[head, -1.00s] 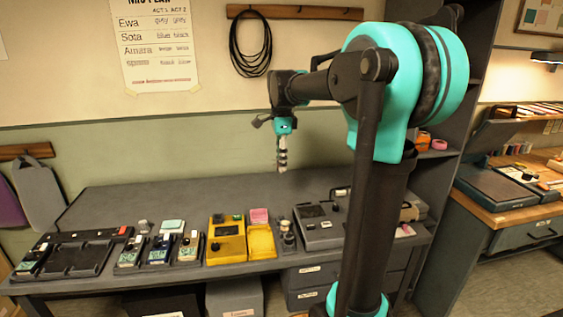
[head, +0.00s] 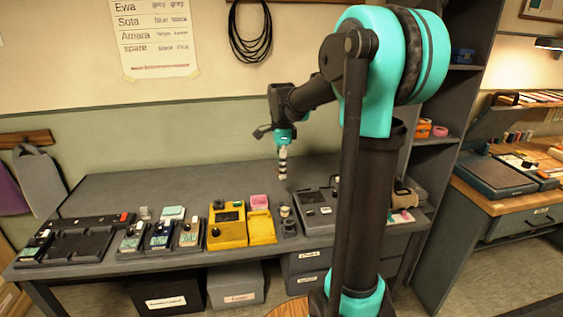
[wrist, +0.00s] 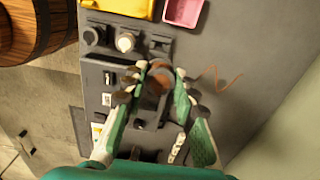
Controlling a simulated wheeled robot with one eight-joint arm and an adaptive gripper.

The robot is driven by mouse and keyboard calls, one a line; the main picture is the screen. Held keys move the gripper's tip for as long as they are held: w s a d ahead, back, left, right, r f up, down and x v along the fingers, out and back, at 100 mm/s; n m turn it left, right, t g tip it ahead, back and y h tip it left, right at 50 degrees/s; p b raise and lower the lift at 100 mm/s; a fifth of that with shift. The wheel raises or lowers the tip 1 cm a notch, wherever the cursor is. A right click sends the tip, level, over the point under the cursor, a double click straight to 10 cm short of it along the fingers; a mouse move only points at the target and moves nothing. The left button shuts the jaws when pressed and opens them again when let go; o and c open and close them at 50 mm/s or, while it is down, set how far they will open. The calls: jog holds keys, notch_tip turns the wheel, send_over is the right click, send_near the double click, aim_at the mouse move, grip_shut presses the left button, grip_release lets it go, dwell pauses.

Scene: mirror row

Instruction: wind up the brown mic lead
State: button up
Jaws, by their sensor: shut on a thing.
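My gripper (head: 282,168) hangs above the back of the grey bench, behind the grey case and small round pots. In the wrist view my gripper (wrist: 158,92) has its two green-backed fingers closed around a brown bundle (wrist: 160,77), which looks like part of the brown mic lead. A thin, wavy brown strand of the lead (wrist: 222,80) shows to the right of the fingers over the grey bench top. The fingers hide part of the bundle. The lead is too small to make out in the head view.
A black cable coil (head: 250,35) hangs on the wall. The bench's back strip is clear.

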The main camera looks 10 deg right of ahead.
jog(key=shift+f, duration=4.8)
jog(key=shift+f, duration=0.45)
jog(key=shift+f, duration=0.35)
jog(key=shift+f, duration=0.35)
jog(key=m, duration=1.2)
jog(key=shift+m, duration=0.3)
jog(key=o, duration=1.3)
